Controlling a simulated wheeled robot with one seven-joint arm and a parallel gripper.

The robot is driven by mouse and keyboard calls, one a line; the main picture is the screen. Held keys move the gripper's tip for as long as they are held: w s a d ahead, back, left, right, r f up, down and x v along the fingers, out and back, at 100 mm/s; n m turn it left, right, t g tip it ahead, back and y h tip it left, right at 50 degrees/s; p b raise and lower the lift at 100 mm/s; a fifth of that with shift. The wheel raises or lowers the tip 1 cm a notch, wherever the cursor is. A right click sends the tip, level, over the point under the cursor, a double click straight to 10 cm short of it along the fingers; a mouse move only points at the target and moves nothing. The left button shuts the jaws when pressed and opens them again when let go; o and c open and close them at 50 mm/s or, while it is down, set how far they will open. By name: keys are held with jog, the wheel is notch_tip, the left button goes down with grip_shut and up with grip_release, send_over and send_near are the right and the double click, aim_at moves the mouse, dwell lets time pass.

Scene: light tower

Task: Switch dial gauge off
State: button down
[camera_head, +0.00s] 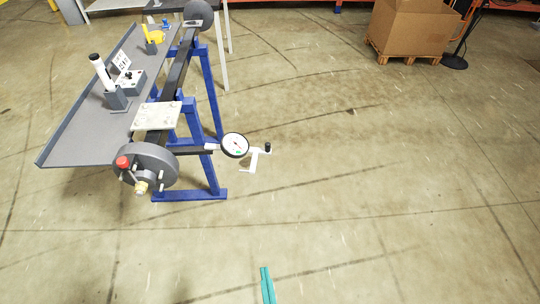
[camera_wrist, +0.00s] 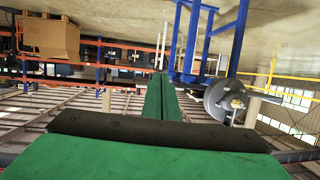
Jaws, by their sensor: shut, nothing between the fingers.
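The dial gauge (camera_head: 235,145) has a round white face with a dark rim. It sits on an arm at the front of the blue-legged light tower stand, beside a white crank with a black knob (camera_head: 267,147). My gripper (camera_head: 266,270) is the green pair of fingers at the bottom of the head view, shut and empty, over bare floor and well apart from the gauge. In the wrist view the green fingers (camera_wrist: 159,85) are together, pointing toward the stand's blue legs. The gauge face cannot be made out there. Which part of the gauge switches it is too small to tell.
A grey round hub (camera_head: 150,165) with a red knob (camera_head: 122,162) is left of the gauge; it shows in the wrist view (camera_wrist: 226,101). A grey tray (camera_head: 75,130) holds small devices. A cardboard box (camera_head: 405,30) stands at the back right. The floor between is clear.

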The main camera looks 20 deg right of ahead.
jog(key=w+d, duration=0.4)
jog(key=w, duration=0.2)
jog(key=n+t+y, duration=0.2)
jog(key=t+y, duration=0.1)
jog(key=t, duration=0.1)
send_near(268, 148)
jog(key=w, duration=0.6)
jog(key=shift+w+r, duration=0.15)
